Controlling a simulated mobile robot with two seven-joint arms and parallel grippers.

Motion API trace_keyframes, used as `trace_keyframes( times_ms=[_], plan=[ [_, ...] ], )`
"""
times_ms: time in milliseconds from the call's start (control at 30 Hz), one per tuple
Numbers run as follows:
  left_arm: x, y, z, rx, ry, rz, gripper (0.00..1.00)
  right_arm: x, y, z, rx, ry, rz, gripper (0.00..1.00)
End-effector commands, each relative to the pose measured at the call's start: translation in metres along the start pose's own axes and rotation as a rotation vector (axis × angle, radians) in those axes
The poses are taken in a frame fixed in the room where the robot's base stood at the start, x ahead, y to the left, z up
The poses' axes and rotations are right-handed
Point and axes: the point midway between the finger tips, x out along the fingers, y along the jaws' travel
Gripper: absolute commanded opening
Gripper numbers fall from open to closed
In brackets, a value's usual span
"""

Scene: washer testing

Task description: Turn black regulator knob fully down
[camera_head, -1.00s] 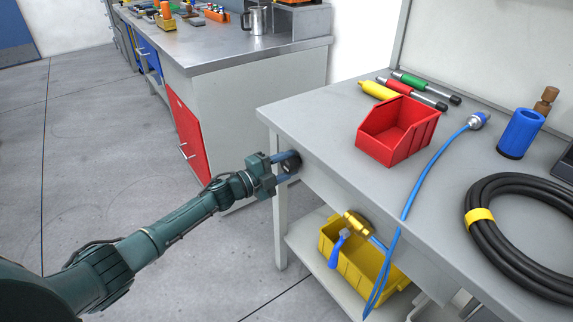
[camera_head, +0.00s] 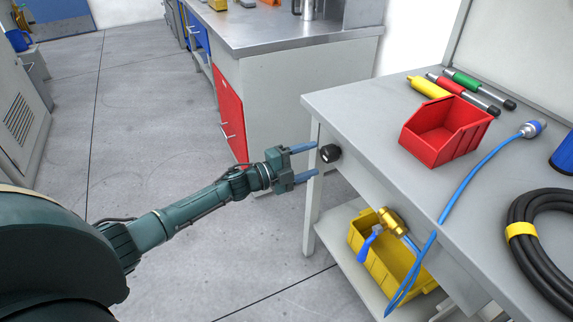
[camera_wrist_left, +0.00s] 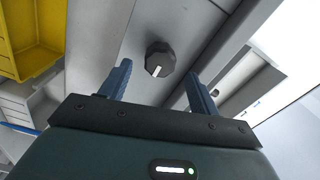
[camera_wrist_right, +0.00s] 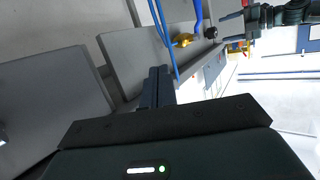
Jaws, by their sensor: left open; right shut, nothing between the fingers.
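The black regulator knob (camera_head: 330,153) sits on the front face of the grey workbench (camera_head: 370,172), near its left corner. In the left wrist view the knob (camera_wrist_left: 160,59) is faceted with a white pointer mark, and lies beyond and between the two fingertips. My left gripper (camera_head: 306,161) is open with blue fingers spread, just left of the knob and apart from it. In the right wrist view my right gripper (camera_wrist_right: 158,78) is shut and empty, and the knob (camera_wrist_right: 211,33) shows small and far off.
A red bin (camera_head: 445,132) and several coloured tools lie on the bench. A blue hose (camera_head: 437,228) hangs over the front edge. Floor left of the bench is clear.

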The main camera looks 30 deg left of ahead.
Motion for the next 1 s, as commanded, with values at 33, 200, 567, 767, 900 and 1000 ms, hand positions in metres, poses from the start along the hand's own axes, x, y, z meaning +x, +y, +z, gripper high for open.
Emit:
trace_keyframes(
  times_ms=[33, 200, 567, 767, 900, 1000],
  plan=[
    [-0.014, 0.000, 0.000, -0.001, -0.002, 0.003, 0.62, -0.003, 0.000, -0.003, 0.006, -0.001, 0.003, 0.00],
    [-0.048, 0.000, 0.000, -0.002, 0.000, 0.002, 0.62, -0.005, 0.002, -0.008, 0.015, 0.007, 0.009, 0.00],
    [-0.076, 0.000, 0.000, 0.000, 0.002, -0.001, 0.62, -0.007, 0.005, -0.013, 0.020, 0.021, 0.020, 0.00],
    [-0.076, 0.000, 0.000, -0.001, 0.001, -0.002, 0.62, -0.007, 0.005, -0.011, 0.021, 0.017, 0.019, 0.00],
    [-0.076, 0.000, 0.000, -0.001, 0.001, -0.001, 0.62, -0.006, 0.005, -0.010, 0.021, 0.012, 0.019, 0.00],
    [-0.076, 0.000, -0.001, -0.003, 0.001, -0.001, 0.62, -0.007, 0.003, -0.006, 0.023, 0.003, 0.014, 0.00]
  ],
)
